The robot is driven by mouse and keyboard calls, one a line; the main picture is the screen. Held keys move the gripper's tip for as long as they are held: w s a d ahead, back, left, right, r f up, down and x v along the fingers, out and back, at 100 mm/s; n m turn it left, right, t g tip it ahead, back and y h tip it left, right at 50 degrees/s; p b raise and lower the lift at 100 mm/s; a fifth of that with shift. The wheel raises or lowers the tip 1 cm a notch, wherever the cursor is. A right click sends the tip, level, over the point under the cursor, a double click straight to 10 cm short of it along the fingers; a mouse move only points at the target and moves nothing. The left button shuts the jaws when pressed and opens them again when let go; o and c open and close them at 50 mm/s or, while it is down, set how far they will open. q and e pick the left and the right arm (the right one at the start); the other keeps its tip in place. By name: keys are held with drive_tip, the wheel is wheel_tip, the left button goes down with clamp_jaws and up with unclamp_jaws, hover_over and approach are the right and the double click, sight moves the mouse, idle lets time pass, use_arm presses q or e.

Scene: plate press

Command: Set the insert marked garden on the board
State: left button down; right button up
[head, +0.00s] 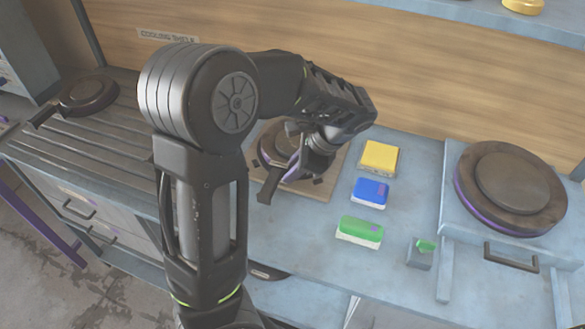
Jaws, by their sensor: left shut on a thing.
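My left gripper (303,160) reaches over the wooden board (327,187) in the middle of the bench and is shut on a dark round insert (268,150) with a purple edge and a dark handle. The insert is over the board; I cannot tell whether it rests on it or hangs just above. My arm and gripper hide part of both. No garden mark can be read. A second dark round piece with a handle (88,93) lies on the slatted cooling shelf at the left. My right gripper is not in view.
Yellow (380,156), blue (371,192) and green (358,231) blocks stand in a row right of the board. A small grey block with a green top (420,254) is near the front. A large round press plate (510,187) fills the right side. A wooden wall stands behind.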

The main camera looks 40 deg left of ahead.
use_arm(q)
drive_tip(key=shift+f, duration=0.1)
drive_tip(key=c, duration=1.3)
unclamp_jaws()
drive_tip(key=shift+r, duration=0.2)
drive_tip(key=p+v, duration=0.3)
drive_tip(key=v, duration=0.9)
drive_tip(key=shift+f, duration=0.1)
